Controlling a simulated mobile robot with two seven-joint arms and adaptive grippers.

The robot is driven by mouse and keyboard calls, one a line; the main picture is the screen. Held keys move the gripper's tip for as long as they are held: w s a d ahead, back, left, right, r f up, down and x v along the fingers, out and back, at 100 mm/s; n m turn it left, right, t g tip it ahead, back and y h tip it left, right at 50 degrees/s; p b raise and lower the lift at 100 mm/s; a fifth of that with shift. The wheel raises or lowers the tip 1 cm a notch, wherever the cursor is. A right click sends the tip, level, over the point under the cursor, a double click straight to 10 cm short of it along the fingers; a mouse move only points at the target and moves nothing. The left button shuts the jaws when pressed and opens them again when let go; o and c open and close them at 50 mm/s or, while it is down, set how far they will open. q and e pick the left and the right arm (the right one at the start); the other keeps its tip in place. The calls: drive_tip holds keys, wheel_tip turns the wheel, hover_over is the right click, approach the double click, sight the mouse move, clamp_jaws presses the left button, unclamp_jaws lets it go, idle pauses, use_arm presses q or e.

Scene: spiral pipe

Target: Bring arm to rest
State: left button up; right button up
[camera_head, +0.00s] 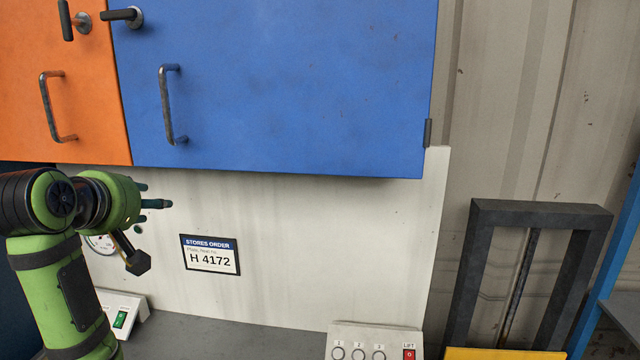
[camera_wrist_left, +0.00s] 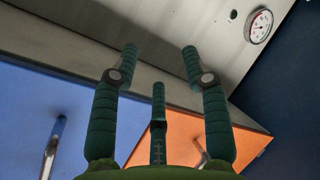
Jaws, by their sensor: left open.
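My left arm comes in from the left in the head view. Its gripper (camera_head: 158,203) has dark green fingers that point to the right, in front of the white back panel and below the cabinet doors. In the left wrist view the fingers of this gripper (camera_wrist_left: 159,62) are spread apart, with nothing between them. The gripper is open and empty. My right gripper is in neither view.
An orange door (camera_head: 90,110) and a blue door (camera_head: 290,90) hang above the grey worktop (camera_head: 220,335). A sign reading H 4172 (camera_head: 210,256), a control box (camera_head: 375,343) and a dark frame (camera_head: 540,215) stand to the right. A gauge (camera_wrist_left: 259,26) is behind the arm.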

use_arm(q)
drive_tip(key=s+d+f+m+g, duration=0.1)
drive_tip(key=s+f+m+g, duration=0.15)
drive_tip(key=f, duration=0.75)
drive_tip(key=s+d+f+m+g, duration=0.15)
drive_tip(key=s+f, duration=0.25)
drive_tip(key=f, duration=0.7)
drive_tip(key=s+d+f+m+g, duration=0.1)
drive_tip(key=s+d+f+m, duration=0.2)
drive_tip(key=f, duration=0.7)
drive_tip(key=s+d+f+m+g, duration=0.25)
drive_tip(key=s+f, duration=0.55)
drive_tip(key=s, duration=0.4)
drive_tip(key=s+d+f+m+g, duration=0.15)
drive_tip(key=s+f+m, duration=0.4)
drive_tip(key=s, duration=0.75)
wheel_tip(320, 180, down, 26)
drive_tip(key=n+g+b, duration=0.1)
drive_tip(key=g+b, duration=0.1)
drive_tip(key=b, duration=0.1)
drive_tip(key=s+a+f+g+b, duration=0.1)
drive_tip(key=s+a+f+b, duration=0.1)
drive_tip(key=s+f, duration=1.4)
wheel_tip(320, 180, down, 2)
drive_tip(key=shift+s+a, duration=0.35)
drive_tip(key=shift+a, duration=0.15)
